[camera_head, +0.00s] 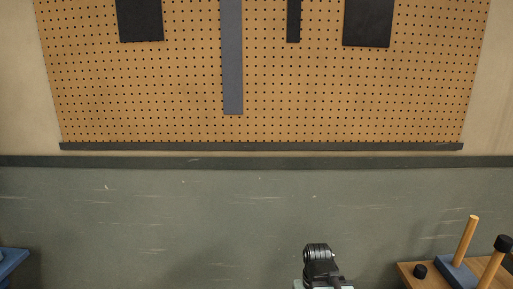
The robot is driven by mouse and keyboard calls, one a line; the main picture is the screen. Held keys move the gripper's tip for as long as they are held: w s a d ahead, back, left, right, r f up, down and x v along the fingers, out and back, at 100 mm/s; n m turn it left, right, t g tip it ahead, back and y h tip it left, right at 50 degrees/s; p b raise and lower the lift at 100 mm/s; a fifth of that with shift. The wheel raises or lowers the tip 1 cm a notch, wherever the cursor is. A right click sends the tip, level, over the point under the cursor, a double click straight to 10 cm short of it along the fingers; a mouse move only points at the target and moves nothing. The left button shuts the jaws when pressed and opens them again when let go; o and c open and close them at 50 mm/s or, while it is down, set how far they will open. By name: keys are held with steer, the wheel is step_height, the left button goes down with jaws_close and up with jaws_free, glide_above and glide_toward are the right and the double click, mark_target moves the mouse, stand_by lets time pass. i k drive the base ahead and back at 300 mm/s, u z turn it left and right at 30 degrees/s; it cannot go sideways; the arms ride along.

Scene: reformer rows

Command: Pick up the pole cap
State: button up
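A small black cap (420,271), likely the pole cap, sits on a wooden tabletop (408,282) at the lower right. A blue base (458,275) with an upright wooden pole (467,240) stands to its right; this pole has a bare top. A second wooden pole (492,268) farther right carries a black cap (503,243) on its top. A dark jointed part of my arm shows at the bottom middle, left of the table and apart from it. My gripper fingers cannot be made out.
A pegboard (180,90) with dark panels hangs on the wall behind. A blue surface (8,262) shows at the lower left edge. Between it and my arm, only the grey-green lower wall shows.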

mark_target(420, 270)
steer(key=z, duration=0.75)
steer(key=i, duration=0.9)
steer(key=u, duration=3.3)
